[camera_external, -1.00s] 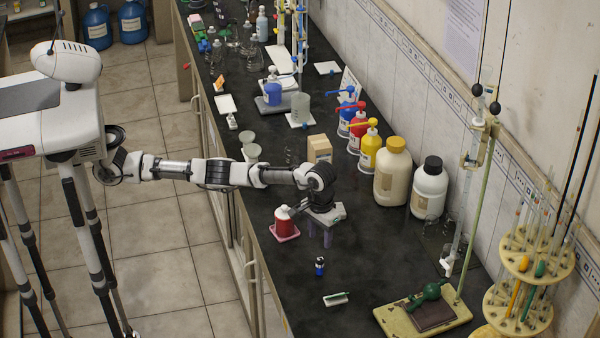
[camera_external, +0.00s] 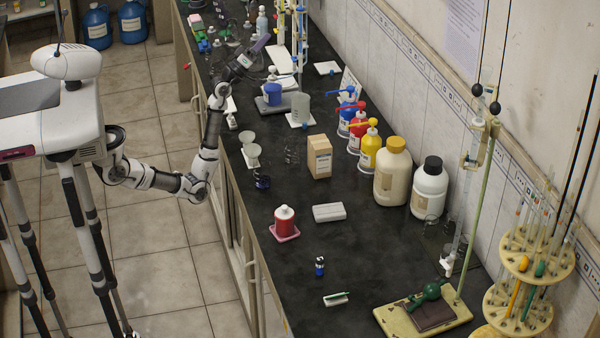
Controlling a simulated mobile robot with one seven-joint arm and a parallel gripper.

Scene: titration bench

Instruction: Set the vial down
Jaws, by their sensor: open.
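A small dark blue vial with a white band (camera_external: 320,266) stands upright on the black bench top (camera_external: 345,245), near the front. Nothing is touching it. My gripper (camera_external: 264,42) is far from it, at the back of the bench near the glassware and the coloured stand. It is open. Its fingers are small and partly lost against the clutter, and I see nothing held in it.
A red bottle (camera_external: 284,221) on a pink tray and a grey-white block (camera_external: 329,212) stand behind the vial. A small white holder with a green item (camera_external: 337,299) lies in front. Large bottles (camera_external: 392,172) line the wall. Bench around the vial is clear.

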